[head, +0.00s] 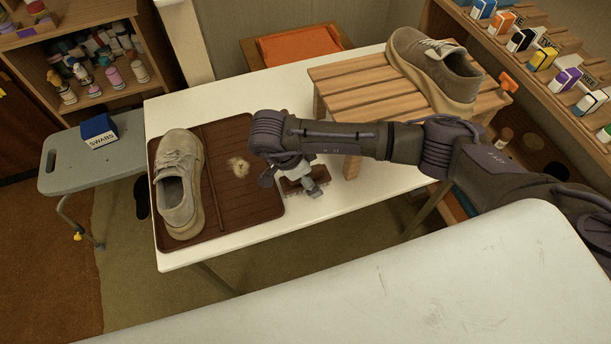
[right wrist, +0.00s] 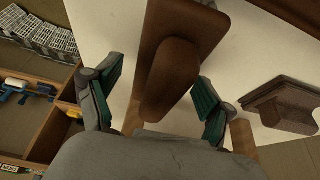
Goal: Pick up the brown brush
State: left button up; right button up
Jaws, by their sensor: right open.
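A brown brush (head: 291,186) lies on the white table beside the brown tray, partly hidden under my right gripper (head: 314,190) in the head view. In the right wrist view, a brown piece with a rounded end (right wrist: 168,80) sits between the two green-padded fingers of the right gripper (right wrist: 160,84). The fingers are apart, with a visible gap on each side, so it is not gripped. A second brown block-like thing (right wrist: 282,105) lies to the right in that view; I cannot tell which of the two is the brush in the head view. My left gripper is not in view.
The brown tray (head: 225,215) holds a beige shoe (head: 180,190) and a pale tuft (head: 238,167). A slatted wooden rack (head: 350,85) with another shoe (head: 435,70) stands right behind my arm. The white table (head: 185,258) is clear in front of the tray.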

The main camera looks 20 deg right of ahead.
jog(key=c, duration=1.4)
jog(key=r, duration=0.4)
jog(key=shift+s+d+r+b, duration=0.1)
jog(key=shift+s+r+b, duration=0.15)
jog(key=shift+b, duration=0.15)
jog(key=s+d+r, duration=0.4)
jog(key=s+r, duration=0.2)
jog(key=s, duration=0.4)
jog(key=shift+d+r, duration=0.25)
jog(key=shift+s, duration=0.1)
